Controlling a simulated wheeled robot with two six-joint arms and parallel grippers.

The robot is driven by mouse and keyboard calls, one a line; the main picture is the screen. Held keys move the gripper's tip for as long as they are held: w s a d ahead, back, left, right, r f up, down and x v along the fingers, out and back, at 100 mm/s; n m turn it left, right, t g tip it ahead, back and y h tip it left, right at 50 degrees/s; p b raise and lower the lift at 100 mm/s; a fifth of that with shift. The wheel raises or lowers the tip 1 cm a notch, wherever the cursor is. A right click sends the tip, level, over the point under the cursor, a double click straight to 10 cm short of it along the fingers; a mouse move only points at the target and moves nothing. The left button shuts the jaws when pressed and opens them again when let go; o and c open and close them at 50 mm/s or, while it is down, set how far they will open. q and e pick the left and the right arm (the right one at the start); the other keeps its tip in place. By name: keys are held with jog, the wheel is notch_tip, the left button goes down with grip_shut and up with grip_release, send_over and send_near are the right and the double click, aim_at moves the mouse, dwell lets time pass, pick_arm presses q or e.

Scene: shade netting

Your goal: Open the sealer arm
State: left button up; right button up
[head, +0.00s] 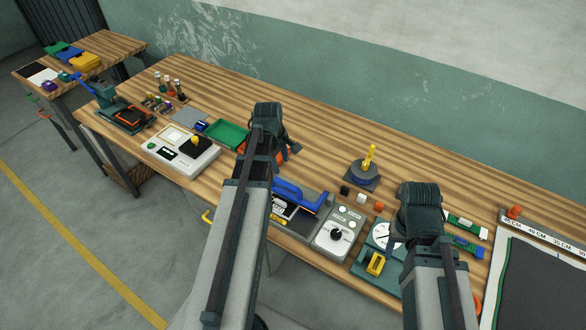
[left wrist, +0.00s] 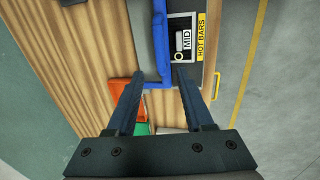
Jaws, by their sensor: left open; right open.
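The sealer stands mid-table in the head view, with a grey dial panel (head: 336,236) at its right end. Its blue sealer arm (head: 300,193) lies low over the body, partly hidden behind my left arm. In the left wrist view the blue arm (left wrist: 160,35) runs down from the top edge, beside a "MID" label and a yellow "HOT BARS" label (left wrist: 203,35). My left gripper (left wrist: 160,74) is open, and the blue arm's near end shows between its fingertips; contact cannot be told. My right gripper (head: 393,238) is open beside the round white dial, right of the sealer.
A white device with a black plate (head: 180,150) and a green tray (head: 229,134) stand left of the sealer. A dark round stand with a yellow piece (head: 366,170) is behind it. A ruler board (head: 540,231) lies at right. The back of the table is mostly clear.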

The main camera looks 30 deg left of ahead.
aim_at(286, 184)
pick_arm(q)
jog(key=shift+a, duration=0.1)
jog(key=w+f+b, duration=0.1)
jog(key=f+b, duration=0.3)
jog(key=w+f+b, duration=0.1)
jog(key=f+b, duration=0.8)
jog(key=shift+w+f+b, duration=0.25)
jog(key=shift+w+b, duration=0.15)
grip_shut()
dwell(1.2)
